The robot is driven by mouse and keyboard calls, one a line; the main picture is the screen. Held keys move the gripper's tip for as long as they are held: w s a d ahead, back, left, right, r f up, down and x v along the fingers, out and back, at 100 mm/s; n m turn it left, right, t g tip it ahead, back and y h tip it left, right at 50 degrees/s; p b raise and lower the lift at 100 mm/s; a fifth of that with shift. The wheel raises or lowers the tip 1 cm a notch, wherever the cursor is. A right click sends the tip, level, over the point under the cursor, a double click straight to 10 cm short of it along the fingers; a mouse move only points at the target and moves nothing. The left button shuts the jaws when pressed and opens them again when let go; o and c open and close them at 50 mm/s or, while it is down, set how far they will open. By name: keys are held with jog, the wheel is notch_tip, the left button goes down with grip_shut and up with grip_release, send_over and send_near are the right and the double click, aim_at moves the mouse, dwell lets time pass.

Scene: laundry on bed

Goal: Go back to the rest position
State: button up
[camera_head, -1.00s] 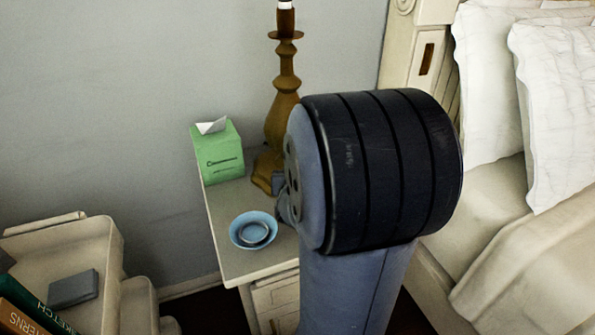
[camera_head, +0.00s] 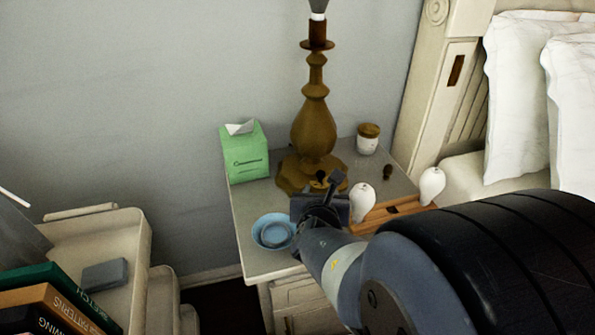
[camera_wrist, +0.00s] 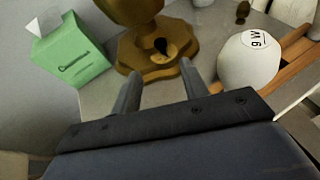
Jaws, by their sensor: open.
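My gripper (camera_head: 328,188) is over the nightstand (camera_head: 258,262), near the base of the brown lamp (camera_head: 314,128). In the wrist view the two fingers of my gripper (camera_wrist: 162,88) stand apart with nothing between them. They point toward the lamp's foot (camera_wrist: 150,55), where a small dark item (camera_wrist: 161,45) shows. My arm reaches in from the lower right and hides part of the nightstand.
A green tissue box (camera_head: 246,155), blue bowls (camera_head: 272,232), a lidded jar (camera_head: 367,140) and two white bulb-shaped pieces (camera_head: 362,198) on a wooden stand (camera_head: 385,212) crowd the nightstand. The bed with pillows (camera_head: 515,95) is at right, books (camera_head: 60,300) at lower left.

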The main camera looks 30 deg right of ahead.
aim_at(321, 175)
jog(key=b+x, duration=0.3)
jog(key=x, duration=0.6)
jog(key=shift+w+d+f, duration=0.1)
jog(key=shift+w+f, duration=0.05)
jog(key=shift+f, duration=0.05)
jog(key=shift+w+d+f, duration=0.15)
jog(key=shift+w+d, duration=0.25)
jog(key=shift+w, duration=0.15)
jog(key=shift+s+a, duration=0.1)
